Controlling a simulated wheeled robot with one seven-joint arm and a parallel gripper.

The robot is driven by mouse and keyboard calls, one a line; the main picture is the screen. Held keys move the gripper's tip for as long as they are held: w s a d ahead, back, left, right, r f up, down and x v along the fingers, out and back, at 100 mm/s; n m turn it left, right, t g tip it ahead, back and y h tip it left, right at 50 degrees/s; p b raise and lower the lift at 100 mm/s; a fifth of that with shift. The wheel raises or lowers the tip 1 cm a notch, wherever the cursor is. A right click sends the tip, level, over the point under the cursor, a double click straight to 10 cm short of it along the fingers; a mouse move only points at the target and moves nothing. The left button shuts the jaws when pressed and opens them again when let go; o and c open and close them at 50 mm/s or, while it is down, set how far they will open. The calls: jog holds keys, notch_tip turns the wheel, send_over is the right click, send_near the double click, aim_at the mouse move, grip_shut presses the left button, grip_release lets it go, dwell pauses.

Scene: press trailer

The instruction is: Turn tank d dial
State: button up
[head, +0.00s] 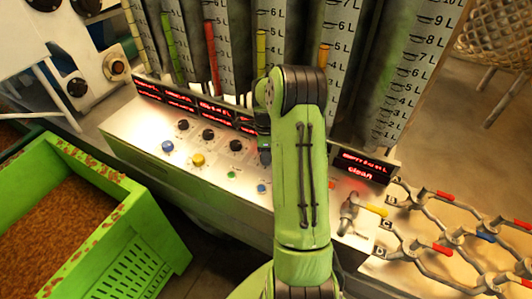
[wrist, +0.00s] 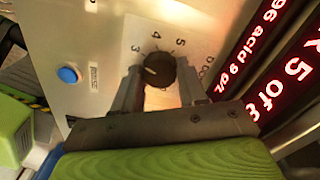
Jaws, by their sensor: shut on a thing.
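A round black dial (wrist: 158,68) sits on a pale plate with printed numbers around it in the wrist view. Its light pointer mark faces left, near the 3. My gripper (wrist: 160,78) is shut on this dial, one finger on each side. In the head view my green arm reaches over the control panel (head: 225,180), and my gripper (head: 264,152) is at the right end of a row of black dials (head: 208,134). The held dial is hidden there. I cannot read a tank letter beside it.
Red-lit displays (wrist: 265,60) stand close to the right of the dial. A blue button (wrist: 68,75) is to its left. Graduated tanks (head: 345,60) rise behind the panel. A green crate (head: 140,255) stands at left, a valve (head: 350,212) at right.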

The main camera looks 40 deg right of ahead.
jog(key=shift+m, duration=0.4)
jog(key=o, duration=1.1)
jog(key=shift+c, duration=0.2)
notch_tip(320, 180, up, 16)
jog(key=p, duration=0.2)
jog(key=shift+f, duration=0.1)
